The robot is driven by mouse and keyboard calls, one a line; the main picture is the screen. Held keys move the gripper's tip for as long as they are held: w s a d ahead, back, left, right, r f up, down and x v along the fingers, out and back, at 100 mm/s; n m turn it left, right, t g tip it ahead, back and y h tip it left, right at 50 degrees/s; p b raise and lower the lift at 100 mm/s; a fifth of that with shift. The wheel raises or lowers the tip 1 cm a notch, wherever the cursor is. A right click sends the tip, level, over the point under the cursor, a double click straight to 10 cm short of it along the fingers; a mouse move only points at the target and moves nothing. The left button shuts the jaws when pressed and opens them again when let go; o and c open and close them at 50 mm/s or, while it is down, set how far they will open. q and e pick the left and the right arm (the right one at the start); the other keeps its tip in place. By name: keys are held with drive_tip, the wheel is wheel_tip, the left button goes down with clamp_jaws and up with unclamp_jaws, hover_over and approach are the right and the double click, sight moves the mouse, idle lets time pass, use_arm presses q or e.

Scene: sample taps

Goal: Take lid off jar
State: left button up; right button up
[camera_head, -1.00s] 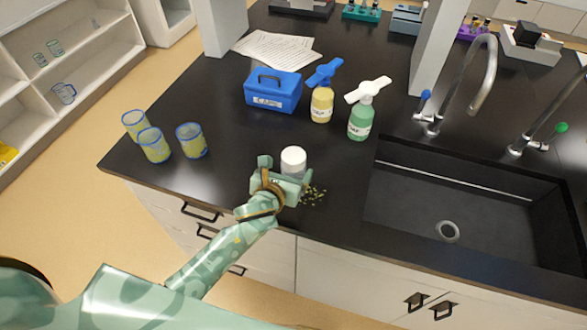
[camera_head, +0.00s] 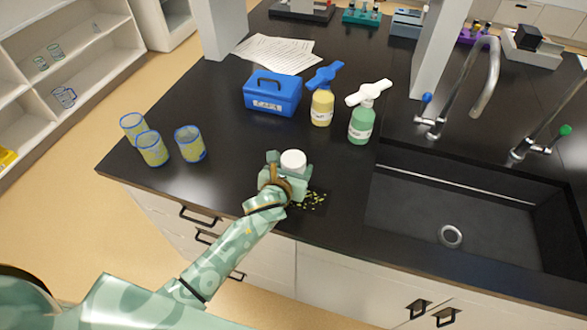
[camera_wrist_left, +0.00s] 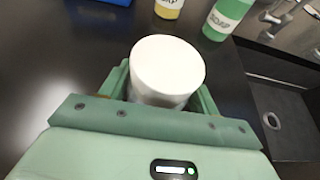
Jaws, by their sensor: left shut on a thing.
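The jar with its white lid (camera_head: 293,160) stands on the black counter near the front edge. In the left wrist view the white lid (camera_wrist_left: 168,68) fills the middle, and the jar body below it is mostly hidden by my fingers. My left gripper (camera_head: 289,167) is shut on the jar, with one finger on each side just below the lid's top. The fingers also show in the left wrist view (camera_wrist_left: 163,98). I cannot tell exactly how much of the grip is on the lid or on the body. My right gripper is not in view.
Small yellow-green bits (camera_head: 313,200) lie right of the jar. Several glass beakers (camera_head: 152,148) stand at left. A blue case (camera_head: 272,95), yellow bottle (camera_head: 321,107) and green soap bottle (camera_head: 361,124) stand behind. The sink (camera_head: 455,215) opens at right.

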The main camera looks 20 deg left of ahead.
sight(293, 160)
use_arm(q)
wheel_tip(293, 160, up, 4)
drive_tip(key=shift+f+p, duration=0.15)
drive_tip(key=shift+p, duration=0.75)
drive_tip(key=s+d+r+p, duration=0.3)
drive_tip(key=s+d+r, duration=0.6)
drive_tip(key=s, duration=0.1)
drive_tip(key=shift+d+r, duration=0.15)
drive_tip(key=shift+d, duration=0.15)
drive_tip(key=shift+s, duration=0.1)
drive_tip(key=shift+o, duration=1)
drive_tip(key=c, duration=0.6)
drive_tip(key=shift+a, duration=0.1)
